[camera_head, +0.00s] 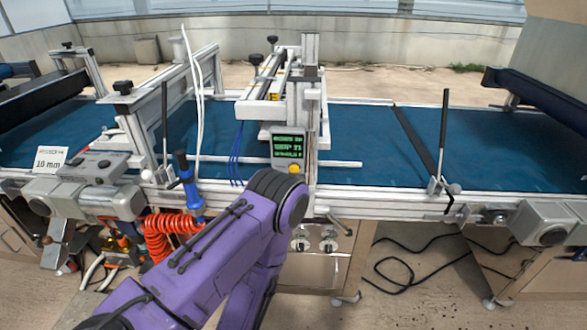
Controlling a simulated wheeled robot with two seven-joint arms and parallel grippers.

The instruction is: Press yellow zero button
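A small control box (288,145) with green text on a dark screen is mounted on the front of the machine, near the middle. A yellow button (294,169) shows at its lower edge, just above the bend of my purple arm. The arm comes in from the lower left and covers what lies directly below the box. I cannot tell whether it touches the box. Neither of my grippers is in view.
A blue conveyor belt (365,148) runs across behind the box. An orange coiled hose (168,232) and a blue-handled tool (190,187) hang at the left front. A sign reading 10 mm (50,160) stands far left. Black cables (400,270) lie on the floor at right.

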